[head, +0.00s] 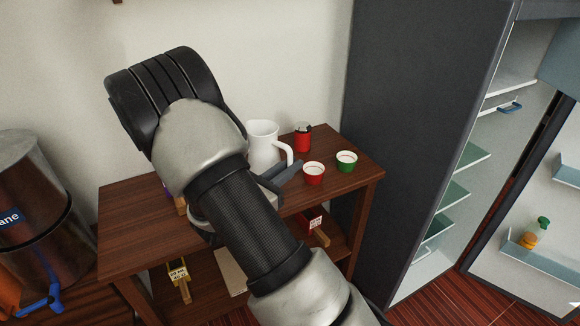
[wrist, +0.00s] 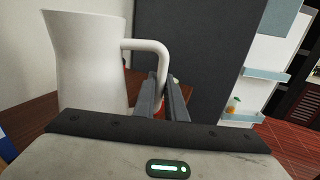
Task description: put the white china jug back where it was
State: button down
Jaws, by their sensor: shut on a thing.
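The white china jug (head: 263,143) is upright at the back of the dark wooden shelf unit, partly hidden behind my arm in the head view. It fills the left of the wrist view (wrist: 86,62), its handle toward the right. My gripper (head: 286,172) is shut on the jug's handle; in the wrist view the two fingers (wrist: 168,95) close around the handle's lower part. The jug's base is hidden, so I cannot tell whether it touches the wooden top (head: 130,215).
A red canister (head: 302,138) stands just right of the jug. A red cup (head: 313,174) and a green cup (head: 347,161) stand in front of it. The open fridge (head: 430,150) is at the right. A large metal container (head: 35,215) stands at the left.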

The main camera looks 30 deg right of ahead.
jog(key=c, duration=1.8)
grip_release()
jog(key=shift+f, duration=0.1)
jog(key=shift+r, duration=0.25)
jog(key=v, duration=1.1)
jog(key=s+d+r+m+g+y, duration=0.2)
jog(key=s+r+m+g+y, duration=0.15)
jog(key=s+m, duration=0.4)
jog(key=s+d+r+m+g+y, duration=0.2)
jog(key=s+m+g+y, duration=0.3)
jog(key=s+m, duration=0.25)
jog(key=s+a+r+m+t+y, duration=0.4)
jog(key=a+r+m+t+y, duration=0.2)
jog(key=a+r+m+y, duration=0.1)
jog(key=shift+s+a+r+m+t+y, duration=0.25)
jog(key=shift+a+r+m+t+y, duration=0.2)
jog(key=shift+a, duration=0.45)
